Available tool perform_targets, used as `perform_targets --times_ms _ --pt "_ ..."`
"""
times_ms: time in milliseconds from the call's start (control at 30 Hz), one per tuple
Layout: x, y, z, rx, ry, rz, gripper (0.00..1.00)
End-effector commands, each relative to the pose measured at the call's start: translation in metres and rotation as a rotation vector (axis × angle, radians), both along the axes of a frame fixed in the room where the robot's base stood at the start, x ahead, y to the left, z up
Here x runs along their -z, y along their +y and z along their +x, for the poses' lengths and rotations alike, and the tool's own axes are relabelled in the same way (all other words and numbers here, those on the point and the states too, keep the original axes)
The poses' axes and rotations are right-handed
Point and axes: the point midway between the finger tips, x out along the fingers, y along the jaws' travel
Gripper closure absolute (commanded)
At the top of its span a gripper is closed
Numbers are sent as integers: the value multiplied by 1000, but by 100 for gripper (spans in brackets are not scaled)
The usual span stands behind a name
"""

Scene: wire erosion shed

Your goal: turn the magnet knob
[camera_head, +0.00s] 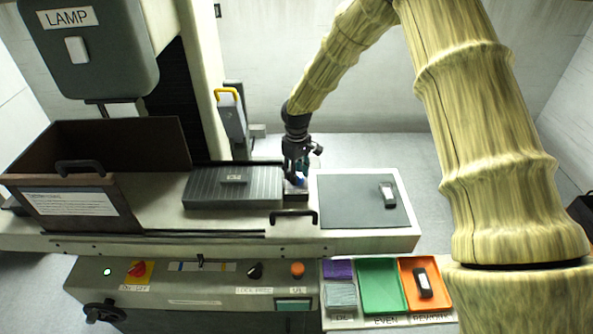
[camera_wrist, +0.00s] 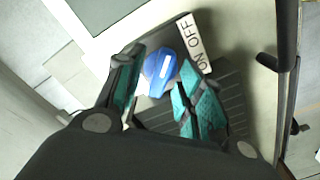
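The magnet knob (camera_wrist: 160,68) is blue with a white stripe and sits beside an ON OFF label (camera_wrist: 195,42) in the wrist view. In the head view only a small bit of blue (camera_head: 299,179) shows under my gripper (camera_head: 297,163). The knob is at the right end of the dark ribbed magnet plate (camera_head: 208,200). In the wrist view my gripper (camera_wrist: 162,60) is open. Its teal-padded fingers stand on either side of the knob, with a gap visible. I cannot tell whether either finger touches it.
A small dark block (camera_head: 234,179) lies on the plate. A brown guard box (camera_head: 150,150) stands left, and a black handle (camera_head: 294,214) is in front. A grey mat (camera_head: 350,205) with another block (camera_head: 388,195) lies right.

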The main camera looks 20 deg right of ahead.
Motion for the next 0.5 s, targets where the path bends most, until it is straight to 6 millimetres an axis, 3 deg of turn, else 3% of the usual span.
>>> perform_targets --times_ms 400,500 --pt "5 0 0 0 0 0 62" --pt "5 0 0 0 0 0 79"
